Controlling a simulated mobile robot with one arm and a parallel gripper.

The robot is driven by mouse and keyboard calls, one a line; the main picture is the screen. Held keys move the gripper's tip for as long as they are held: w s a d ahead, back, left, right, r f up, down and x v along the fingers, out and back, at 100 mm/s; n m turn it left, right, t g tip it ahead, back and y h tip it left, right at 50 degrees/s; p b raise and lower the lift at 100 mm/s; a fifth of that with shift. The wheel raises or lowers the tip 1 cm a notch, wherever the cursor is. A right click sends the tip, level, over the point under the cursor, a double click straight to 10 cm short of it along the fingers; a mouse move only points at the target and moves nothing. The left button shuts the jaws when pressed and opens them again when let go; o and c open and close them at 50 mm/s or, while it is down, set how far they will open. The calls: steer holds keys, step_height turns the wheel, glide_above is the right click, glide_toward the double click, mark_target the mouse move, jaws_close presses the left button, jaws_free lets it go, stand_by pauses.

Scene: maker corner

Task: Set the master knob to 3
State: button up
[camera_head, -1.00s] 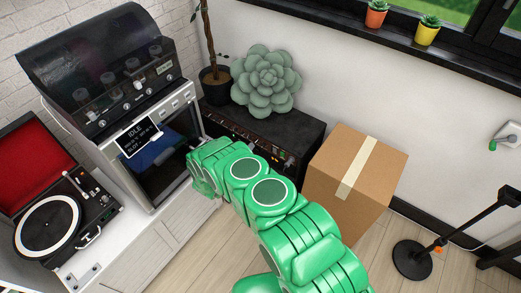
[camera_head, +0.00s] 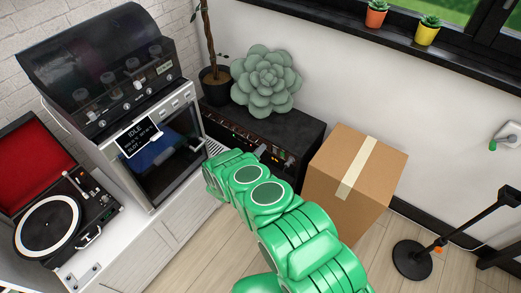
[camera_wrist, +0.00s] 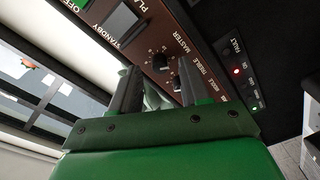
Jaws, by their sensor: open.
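The amplifier (camera_head: 292,127) is a black box with a brown-red front panel, standing by the wall behind my green arm in the head view. In the wrist view, its panel (camera_wrist: 188,57) runs diagonally, with the label MASTER by a small dark knob (camera_wrist: 160,61) with pale scale marks. I cannot read its setting. A second dark knob (camera_wrist: 177,83) sits beside the TREBLE label. My gripper (camera_wrist: 157,80) is open, its two grey fingers apart before the panel. The master knob shows beyond the gap between them, and no contact with it is visible.
A standby switch (camera_wrist: 120,20) and a red fault light (camera_wrist: 236,70) flank the knobs. A cardboard box (camera_head: 333,182) stands right of the amplifier. An oven-like machine (camera_head: 165,168) stands to its left. A grey-green succulent (camera_head: 266,80) sits on top.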

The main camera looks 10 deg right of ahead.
steer(key=shift+w+d, duration=0.4)
steer(key=shift+w, duration=0.05)
jaws_close()
steer(key=shift+r+m, duration=0.1)
steer(key=shift+m, duration=0.6)
jaws_free()
steer(key=v, duration=0.8)
stand_by(0.3)
steer(key=shift+w, duration=0.1)
